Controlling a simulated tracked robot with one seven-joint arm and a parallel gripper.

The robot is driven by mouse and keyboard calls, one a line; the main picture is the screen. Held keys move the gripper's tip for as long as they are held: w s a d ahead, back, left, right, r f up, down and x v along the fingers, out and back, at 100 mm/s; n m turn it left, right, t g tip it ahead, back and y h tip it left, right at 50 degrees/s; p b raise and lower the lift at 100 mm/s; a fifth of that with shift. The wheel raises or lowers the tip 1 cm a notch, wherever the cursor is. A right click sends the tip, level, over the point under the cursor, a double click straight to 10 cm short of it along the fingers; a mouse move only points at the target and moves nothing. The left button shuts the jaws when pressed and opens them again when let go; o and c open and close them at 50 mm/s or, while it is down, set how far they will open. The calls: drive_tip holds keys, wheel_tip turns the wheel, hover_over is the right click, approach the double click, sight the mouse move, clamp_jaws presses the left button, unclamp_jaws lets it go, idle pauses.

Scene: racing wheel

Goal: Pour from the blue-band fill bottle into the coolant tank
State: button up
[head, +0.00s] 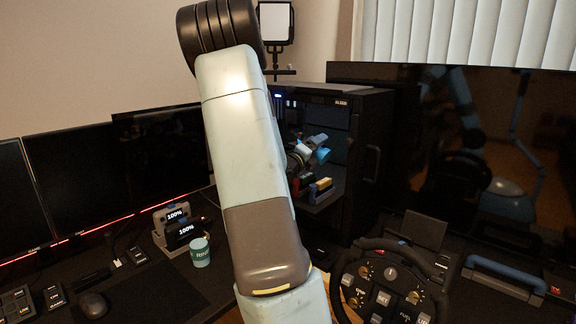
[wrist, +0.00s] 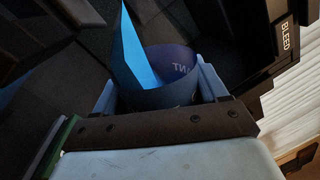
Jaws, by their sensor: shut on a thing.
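My gripper (head: 306,148) reaches into the open black case in the head view and is shut on the blue-band fill bottle (head: 323,155), which looks tilted. In the wrist view the bottle (wrist: 178,62) sits between my two fingers. It shows a dark blue band with partly readable, upside-down lettering and a bright blue face beside it. I cannot pick out the coolant tank for certain, and no liquid stream is clear. My arm hides part of the case's left side.
The black case (head: 357,130) has a side wall with a handle on the right. Red and yellow blocks (head: 321,189) sit low inside it. A panel marked BLEED (wrist: 286,38) is close by in the wrist view. A steering wheel (head: 388,285) and teal cup (head: 200,252) stand nearer.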

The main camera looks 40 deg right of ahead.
drive_tip(key=m, duration=0.1)
drive_tip(key=w+m, duration=0.1)
drive_tip(key=shift+a+m, duration=0.1)
drive_tip(key=shift+m, duration=0.2)
drive_tip(key=shift+w+r+m+g+b, duration=0.25)
drive_tip(key=shift+r+m+b, duration=0.2)
drive_tip(key=shift+r, duration=0.3)
drive_tip(key=shift+w+r+m+g+b, duration=0.2)
drive_tip(key=shift+r+m+b, duration=0.25)
drive_tip(key=shift+r, duration=0.3)
drive_tip(key=shift+m+y, duration=0.3)
drive_tip(key=shift+m, duration=0.2)
drive_tip(key=shift+w+m+g, duration=0.25)
drive_tip(key=shift+w+m, duration=0.05)
drive_tip(key=shift+m, duration=0.2)
drive_tip(key=m+b, duration=0.1)
drive_tip(key=m, duration=0.2)
drive_tip(key=shift+s+m+y+b, duration=0.15)
drive_tip(key=shift+m+y+b, duration=0.15)
drive_tip(key=shift+b, duration=0.05)
drive_tip(key=shift+f+m+g+y+b, duration=0.15)
drive_tip(key=shift+f+m+y+b, duration=0.1)
drive_tip(key=shift+m+b, duration=0.6)
drive_tip(key=shift+f+m+g+y+b, duration=0.2)
drive_tip(key=shift+m+b, duration=0.25)
drive_tip(key=shift+m, duration=0.7)
drive_tip(key=shift+r, duration=2.4)
